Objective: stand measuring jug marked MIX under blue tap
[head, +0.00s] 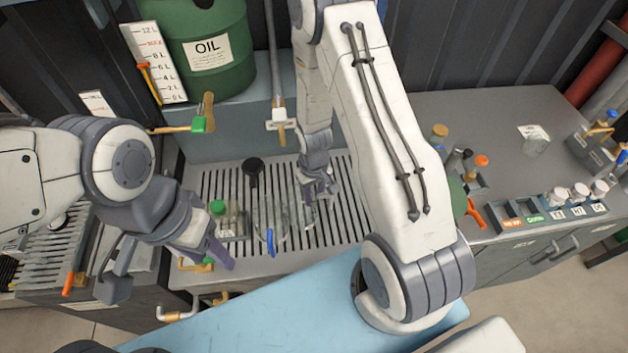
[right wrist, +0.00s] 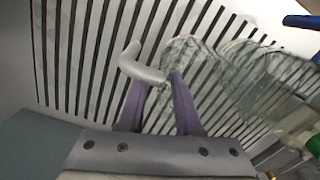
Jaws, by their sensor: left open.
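A clear vessel (head: 298,216) stands on the slatted drain grid (head: 345,225) beside my right gripper (head: 322,192). In the right wrist view it is the clear vessel (right wrist: 190,62) with a pale grey handle (right wrist: 140,66). That handle lies at the purple fingertips of my right gripper (right wrist: 158,90); I cannot tell whether they grip it. A second clear vessel (head: 265,210) stands to its left, with a blue curved part (head: 271,240) at its front. No MIX mark is readable, and I cannot identify a blue tap. My left gripper (head: 218,258) is open at the grid's front left.
A small rack with a green-capped bottle (head: 218,208) stands near my left gripper. A green OIL drum (head: 208,50) stands at the back. Bottles (head: 465,160) and labelled bins (head: 525,222) are at right.

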